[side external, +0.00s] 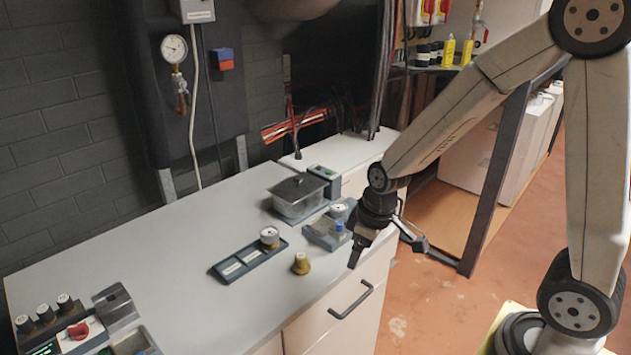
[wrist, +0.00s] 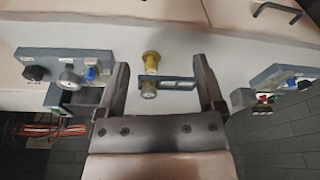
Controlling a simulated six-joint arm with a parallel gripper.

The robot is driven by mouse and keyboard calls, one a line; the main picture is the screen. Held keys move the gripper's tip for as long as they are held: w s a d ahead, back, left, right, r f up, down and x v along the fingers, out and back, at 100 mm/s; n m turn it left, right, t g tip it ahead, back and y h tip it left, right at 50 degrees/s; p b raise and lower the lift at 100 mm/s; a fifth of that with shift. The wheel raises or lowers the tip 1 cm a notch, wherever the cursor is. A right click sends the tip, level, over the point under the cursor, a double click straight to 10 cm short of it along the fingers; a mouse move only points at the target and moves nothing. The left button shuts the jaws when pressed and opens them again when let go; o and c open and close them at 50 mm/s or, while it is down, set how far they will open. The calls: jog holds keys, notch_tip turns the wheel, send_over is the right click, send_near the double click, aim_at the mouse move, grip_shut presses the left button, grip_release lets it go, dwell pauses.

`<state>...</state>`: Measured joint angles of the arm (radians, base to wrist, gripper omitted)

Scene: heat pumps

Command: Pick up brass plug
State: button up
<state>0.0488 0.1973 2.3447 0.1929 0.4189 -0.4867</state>
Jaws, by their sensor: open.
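The brass plug (side external: 301,263) is a small yellow-gold piece standing on the grey worktop near its front edge. In the wrist view the brass plug (wrist: 151,61) lies ahead of my gripper, roughly between the lines of the two fingers. My gripper (side external: 384,250) is open and empty, to the right of the plug, above the front edge of the worktop. In the wrist view my gripper (wrist: 163,85) shows both fingers spread wide with nothing held between them.
A dark labelled tray (side external: 250,259) holding a round grey-topped piece (side external: 269,237) lies just behind the plug. A control unit (side external: 75,330) is at front left. The middle-left worktop is clear.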

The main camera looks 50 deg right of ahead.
aim_at(303, 256)
jog(key=w+d+f+n+y, duration=0.1)
jog(key=w+f+n, duration=0.2)
jog(key=w, duration=0.4)
jog(key=w+f+n+y, duration=0.2)
jog(key=w+f+n, duration=0.1)
jog(key=w+n, duration=0.2)
jog(key=shift+w+d, duration=0.4)
jog(key=shift+w, duration=0.8)
jog(key=shift+f, duration=0.1)
jog(key=shift+x, duration=1.25)
jog(key=shift+f, duration=0.1)
jog(key=shift+w+x, duration=0.1)
jog(key=shift+x, duration=1.15)
jog(key=shift+w+x, duration=0.15)
jog(key=shift+x, duration=1.1)
jog(key=shift+a, duration=0.1)
grip_shut()
